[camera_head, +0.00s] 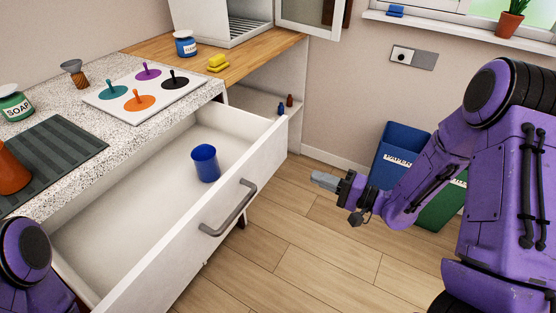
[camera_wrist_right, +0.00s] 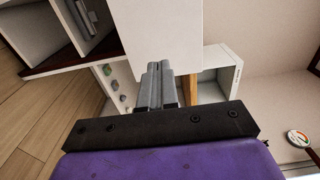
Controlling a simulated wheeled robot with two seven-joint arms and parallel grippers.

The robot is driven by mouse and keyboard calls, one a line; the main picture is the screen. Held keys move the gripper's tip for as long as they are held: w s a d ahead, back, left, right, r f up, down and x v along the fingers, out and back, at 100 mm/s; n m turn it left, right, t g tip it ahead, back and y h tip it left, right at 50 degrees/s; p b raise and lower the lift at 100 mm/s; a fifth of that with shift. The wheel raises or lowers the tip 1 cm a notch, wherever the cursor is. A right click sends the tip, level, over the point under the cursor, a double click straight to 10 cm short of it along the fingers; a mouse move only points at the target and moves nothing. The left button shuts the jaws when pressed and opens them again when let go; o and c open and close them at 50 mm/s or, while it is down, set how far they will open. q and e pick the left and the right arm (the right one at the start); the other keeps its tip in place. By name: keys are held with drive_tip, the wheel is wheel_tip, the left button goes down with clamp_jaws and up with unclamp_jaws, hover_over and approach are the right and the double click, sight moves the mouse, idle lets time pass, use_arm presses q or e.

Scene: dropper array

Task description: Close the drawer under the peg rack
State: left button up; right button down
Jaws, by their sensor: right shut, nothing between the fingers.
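The white drawer (camera_head: 225,220) is pulled far out below the speckled counter. Its grey bar handle (camera_head: 230,208) is on the outer front. A blue cup (camera_head: 205,163) stands inside the drawer. The peg rack (camera_head: 120,107), a white board with coloured pegs, lies on the counter above. My right gripper (camera_head: 316,178) is shut and empty, to the right of the drawer front and apart from the handle. In the right wrist view its fingers (camera_wrist_right: 155,72) are together, with a white surface beyond them. My left arm shows at the lower left; its gripper is out of view.
Blue and green bins (camera_head: 402,148) stand by the wall behind my right arm. An open shelf (camera_head: 250,98) holding small bottles is beyond the drawer. The wooden floor (camera_head: 310,240) between the drawer front and my right arm is clear.

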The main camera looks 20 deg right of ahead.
sight(270, 158)
drive_tip(key=x, duration=1.2)
drive_tip(key=shift+a, duration=0.15)
drive_tip(key=shift+w, duration=0.1)
